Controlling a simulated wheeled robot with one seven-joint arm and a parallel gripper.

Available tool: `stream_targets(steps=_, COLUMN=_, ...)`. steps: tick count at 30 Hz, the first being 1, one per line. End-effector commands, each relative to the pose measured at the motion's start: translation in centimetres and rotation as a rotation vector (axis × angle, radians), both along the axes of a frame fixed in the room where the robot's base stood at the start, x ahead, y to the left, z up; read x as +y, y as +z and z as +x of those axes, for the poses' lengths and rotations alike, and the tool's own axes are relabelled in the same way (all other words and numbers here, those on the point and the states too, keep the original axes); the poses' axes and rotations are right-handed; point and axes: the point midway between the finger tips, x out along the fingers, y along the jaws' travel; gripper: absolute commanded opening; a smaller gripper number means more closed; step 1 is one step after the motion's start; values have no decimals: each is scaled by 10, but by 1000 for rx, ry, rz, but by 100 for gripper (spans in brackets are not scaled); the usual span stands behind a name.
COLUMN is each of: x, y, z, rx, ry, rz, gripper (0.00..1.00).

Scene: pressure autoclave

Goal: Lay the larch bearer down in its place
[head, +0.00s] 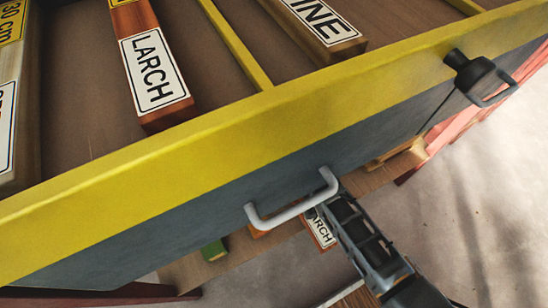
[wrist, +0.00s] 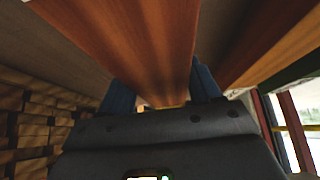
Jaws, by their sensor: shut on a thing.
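A reddish-brown larch bearer (wrist: 150,45) runs away from my wrist camera between the two blue fingers of my gripper (wrist: 162,92), which is shut on it. In the head view my gripper (head: 338,205) is partly hidden under the yellow-edged grey panel. Another bearer labelled LARCH (head: 152,70) lies above, behind the yellow edge. Whether the held bearer touches anything below is hidden.
The yellow-edged panel (head: 190,155) with a grey handle (head: 292,205) crosses the head view above my arm. A bearer labelled with "INE" showing (head: 318,22) lies behind it. Below are a green block end (head: 213,250) and a brown board (head: 190,272). Another wooden bearer (wrist: 270,45) is close right.

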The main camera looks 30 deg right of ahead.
Motion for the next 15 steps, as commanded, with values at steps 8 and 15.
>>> stream_targets(steps=8, x=0, y=0, z=64, rx=-5, ry=0, rz=0, gripper=1)
stream_targets(steps=15, x=0, y=1, z=88, rx=-4, ry=-1, rz=1, gripper=1)
